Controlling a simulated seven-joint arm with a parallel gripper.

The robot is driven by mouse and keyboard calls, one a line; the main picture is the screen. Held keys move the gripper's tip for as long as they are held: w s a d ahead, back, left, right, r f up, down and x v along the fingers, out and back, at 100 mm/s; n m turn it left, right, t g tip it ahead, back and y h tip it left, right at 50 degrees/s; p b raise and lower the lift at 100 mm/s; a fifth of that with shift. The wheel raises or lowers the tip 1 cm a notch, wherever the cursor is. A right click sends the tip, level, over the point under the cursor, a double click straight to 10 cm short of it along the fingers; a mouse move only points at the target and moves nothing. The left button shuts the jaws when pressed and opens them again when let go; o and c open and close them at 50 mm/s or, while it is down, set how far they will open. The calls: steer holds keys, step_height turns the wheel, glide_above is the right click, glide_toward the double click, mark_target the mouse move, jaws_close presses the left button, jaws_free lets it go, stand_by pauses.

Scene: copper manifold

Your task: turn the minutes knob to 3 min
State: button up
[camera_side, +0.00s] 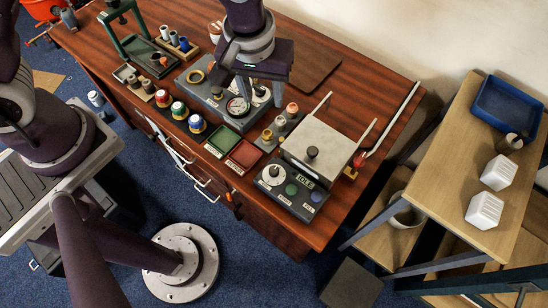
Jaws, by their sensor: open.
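The dark control box (300,196) with a lit "IDLE" display stands at the front right of the wooden table. A knob (273,171) on a round white dial sits at the left of its face, probably the minutes knob. Its setting is too small to read. A green button (291,189) and a second dark button sit to its right. My gripper (259,92) is open and points down over the grey gauge panel, behind and left of the control box. It is well apart from the knob. Its fingers partly hide the panel.
A pale lidded unit (318,150) with upright bars adjoins the control box. A pressure gauge (237,107) lies below my gripper. Green (223,141) and red (243,157) trays, small fittings and several coloured-topped cans crowd the table's front. A side table (480,150) stands right.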

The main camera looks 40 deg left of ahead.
steer(key=n+g, duration=0.2)
glide_above(274, 170)
step_height(274, 170, down, 11)
steer(key=shift+f, duration=0.2)
step_height(274, 170, down, 7)
steer(key=shift+f, duration=0.2)
steer(key=shift+c, duration=0.4)
jaws_close()
